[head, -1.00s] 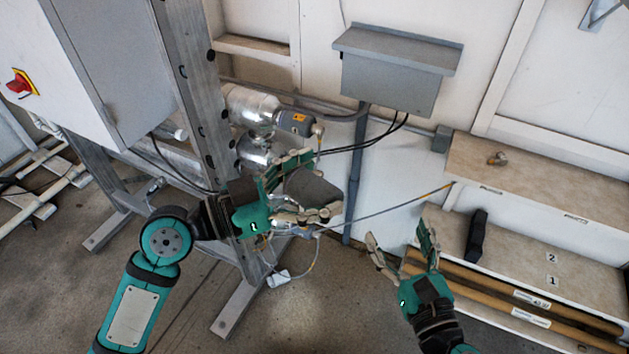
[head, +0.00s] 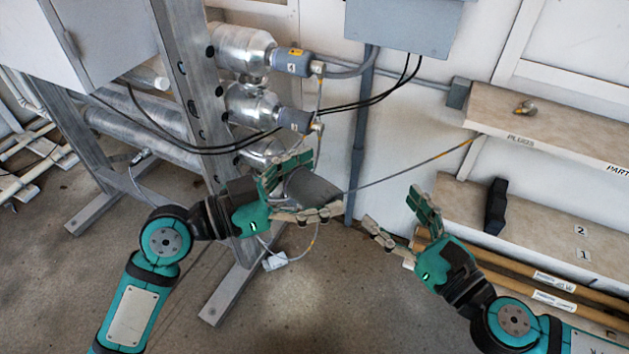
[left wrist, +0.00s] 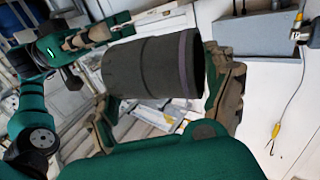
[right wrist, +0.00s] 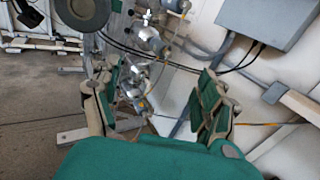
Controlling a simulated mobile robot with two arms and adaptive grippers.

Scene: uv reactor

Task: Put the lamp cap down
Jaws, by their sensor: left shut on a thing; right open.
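The lamp cap (head: 312,188) is a dark grey cylinder held in the air by my left gripper (head: 318,184). The left wrist view shows the cap (left wrist: 148,70) side-on between the fingers, with a lighter band near one end. In the right wrist view its round end (right wrist: 82,10) shows at the top left. My right gripper (head: 394,208) is open and empty, to the right of the cap and apart from it. Its spread fingers also show in the right wrist view (right wrist: 160,88).
Steel reactor cylinders (head: 246,50) with grey caps and cables stand behind my left gripper. At right are an upper shelf (head: 575,135) labelled PLUGS and a lower shelf (head: 540,225) holding a black object (head: 496,205). Wooden-coloured tubes (head: 520,270) lie below. Floor is open at centre front.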

